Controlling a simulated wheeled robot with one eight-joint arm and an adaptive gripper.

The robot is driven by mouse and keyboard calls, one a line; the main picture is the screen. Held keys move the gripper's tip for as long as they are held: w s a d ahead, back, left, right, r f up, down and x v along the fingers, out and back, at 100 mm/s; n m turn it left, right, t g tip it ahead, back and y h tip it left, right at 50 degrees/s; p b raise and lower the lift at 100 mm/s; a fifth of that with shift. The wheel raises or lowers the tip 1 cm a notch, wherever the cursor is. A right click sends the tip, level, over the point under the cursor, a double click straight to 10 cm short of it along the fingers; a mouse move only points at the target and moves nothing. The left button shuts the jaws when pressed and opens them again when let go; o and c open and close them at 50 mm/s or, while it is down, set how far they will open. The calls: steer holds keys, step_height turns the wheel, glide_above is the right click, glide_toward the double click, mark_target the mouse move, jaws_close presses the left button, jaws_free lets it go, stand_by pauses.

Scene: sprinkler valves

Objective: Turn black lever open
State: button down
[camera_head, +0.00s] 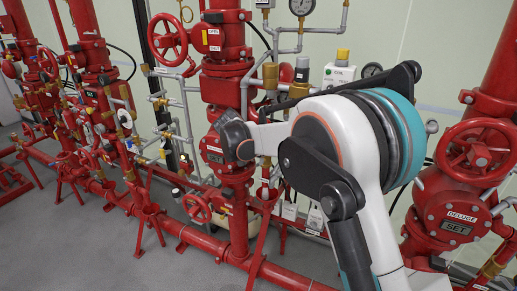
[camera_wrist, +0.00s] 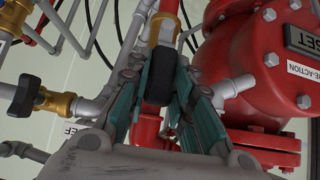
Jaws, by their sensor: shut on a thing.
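A black lever (camera_wrist: 158,78) sits on a brass valve fitting (camera_wrist: 163,30) in the wrist view, on a narrow pipe run beside the large red valve body. My gripper (camera_wrist: 160,95) has its teal-padded fingers on both sides of this lever and is shut on it. In the head view my gripper (camera_head: 235,138) is in front of the middle red valve column, and the lever cannot be made out there. A second black lever (camera_wrist: 29,95) on a brass valve (camera_wrist: 62,103) is at the left of the wrist view, apart from my gripper.
The red valve body (camera_wrist: 255,60) with a SET plate is close to the right finger. Grey pipes (camera_wrist: 100,105) run close on the left. In the head view, a red handwheel (camera_head: 168,40) and red columns stand around, with floor pipes (camera_head: 190,235) below.

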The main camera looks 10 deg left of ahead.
steer(key=c, duration=1.4)
jaws_free()
steer(key=shift+a+f, duration=0.1)
steer(key=shift+f, duration=0.05)
steer(key=v, duration=1.2)
